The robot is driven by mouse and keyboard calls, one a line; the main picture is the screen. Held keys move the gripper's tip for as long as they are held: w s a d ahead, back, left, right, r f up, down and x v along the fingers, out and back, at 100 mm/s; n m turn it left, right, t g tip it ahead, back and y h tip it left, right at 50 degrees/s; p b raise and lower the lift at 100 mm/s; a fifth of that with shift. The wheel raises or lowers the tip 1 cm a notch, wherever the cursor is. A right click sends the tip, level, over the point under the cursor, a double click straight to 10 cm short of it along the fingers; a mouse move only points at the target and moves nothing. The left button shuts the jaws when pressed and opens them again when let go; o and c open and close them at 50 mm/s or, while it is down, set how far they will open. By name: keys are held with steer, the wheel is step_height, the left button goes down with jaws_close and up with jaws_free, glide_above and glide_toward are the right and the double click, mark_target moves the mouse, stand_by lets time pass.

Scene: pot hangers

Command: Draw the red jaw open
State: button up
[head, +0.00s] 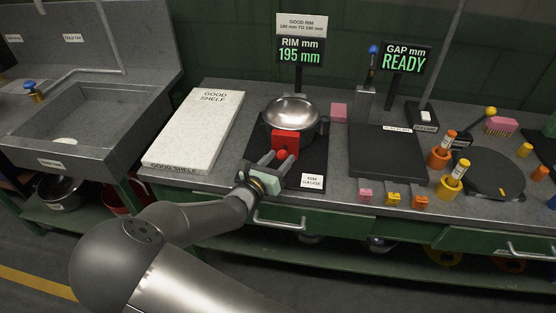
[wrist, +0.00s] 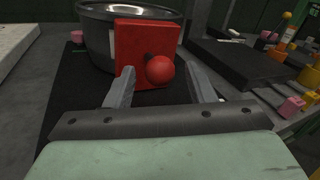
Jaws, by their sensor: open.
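The red jaw (head: 285,139) is a block standing against the near side of a metal pot (head: 292,114) on the black rim gauge (head: 257,160). A round red knob (head: 282,154) sticks out of its near face. In the wrist view the red jaw (wrist: 146,42) stands just ahead, with its knob (wrist: 160,69) between my fingertips. My gripper (head: 277,160) is open, one finger on each side of the knob. In the wrist view my gripper (wrist: 158,82) shows a gap beside the knob on both sides. The pot (wrist: 100,30) is partly hidden by the jaw.
The rim display (head: 300,51) reads 195 mm; the gap display (head: 405,59) reads READY. The white good shelf (head: 196,130) lies left of the gauge. A black plate (head: 387,150) and several coloured pegs and blocks stand to the right. A pink block (head: 339,112) sits behind.

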jaws_close()
steer(key=s, duration=0.1)
steer(key=s+p, duration=0.1)
steer(key=s, duration=0.1)
steer(key=s+p, duration=0.1)
steer(key=shift+s+a+r, duration=0.15)
steer(key=shift+s+a, duration=0.05)
steer(key=shift+a, duration=0.15)
steer(key=shift+s+f, duration=0.2)
steer(key=shift+f, duration=0.05)
jaws_free()
steer(key=shift+s+r, duration=0.1)
steer(key=b+v, duration=0.1)
steer(key=v, duration=1.6)
steer(key=shift+a, duration=0.15)
steer(key=shift+s, duration=0.1)
